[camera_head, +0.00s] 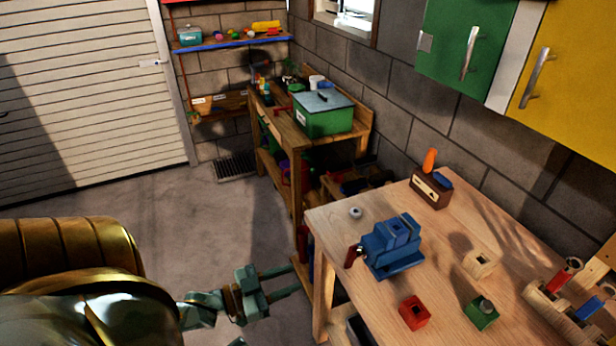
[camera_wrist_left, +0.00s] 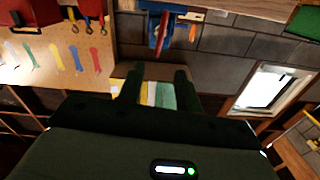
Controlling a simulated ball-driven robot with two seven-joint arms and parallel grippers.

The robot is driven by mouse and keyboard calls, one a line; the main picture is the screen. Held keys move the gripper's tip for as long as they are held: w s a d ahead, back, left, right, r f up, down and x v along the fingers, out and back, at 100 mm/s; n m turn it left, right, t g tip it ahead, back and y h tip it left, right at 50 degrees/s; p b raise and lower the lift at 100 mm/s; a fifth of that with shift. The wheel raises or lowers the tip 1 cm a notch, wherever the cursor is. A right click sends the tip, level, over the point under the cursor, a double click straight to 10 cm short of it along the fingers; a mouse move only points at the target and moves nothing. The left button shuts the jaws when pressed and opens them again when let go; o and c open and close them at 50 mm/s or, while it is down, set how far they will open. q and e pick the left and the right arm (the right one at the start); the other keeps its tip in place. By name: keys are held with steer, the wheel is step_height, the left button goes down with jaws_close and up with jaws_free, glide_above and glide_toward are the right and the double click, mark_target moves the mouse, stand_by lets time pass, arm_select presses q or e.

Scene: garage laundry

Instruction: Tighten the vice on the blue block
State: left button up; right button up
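The blue vice (camera_head: 388,262) stands on the wooden workbench in the head view, with a red handle (camera_head: 353,255) at its left side. A blue piece (camera_head: 398,231) shows between its jaws at the top; I cannot tell whether the jaws press on it. My left gripper (camera_head: 290,281) is to the left of the bench, lower in the picture than the vice and apart from it. Its two fingers are spread with nothing between them, also in the left wrist view (camera_wrist_left: 156,82). A blue and red shape that looks like the vice (camera_wrist_left: 160,35) shows there beyond the fingers. My right gripper is out of view.
On the workbench (camera_head: 450,235) are a red block (camera_head: 414,312), a green block (camera_head: 481,313), a wooden block (camera_head: 479,264) and a brown box (camera_head: 431,188). A green bin (camera_head: 322,115) stands on the rear bench. Floor (camera_head: 235,220) is clear left of the benches.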

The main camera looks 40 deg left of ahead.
arm_select(q)
step_height(320, 180, down, 4)
steer(key=s+b, duration=0.1)
steer(key=b, duration=0.7)
glide_toward(347, 256)
steer(key=b+x, duration=0.1)
steer(key=x, duration=1)
jaws_close()
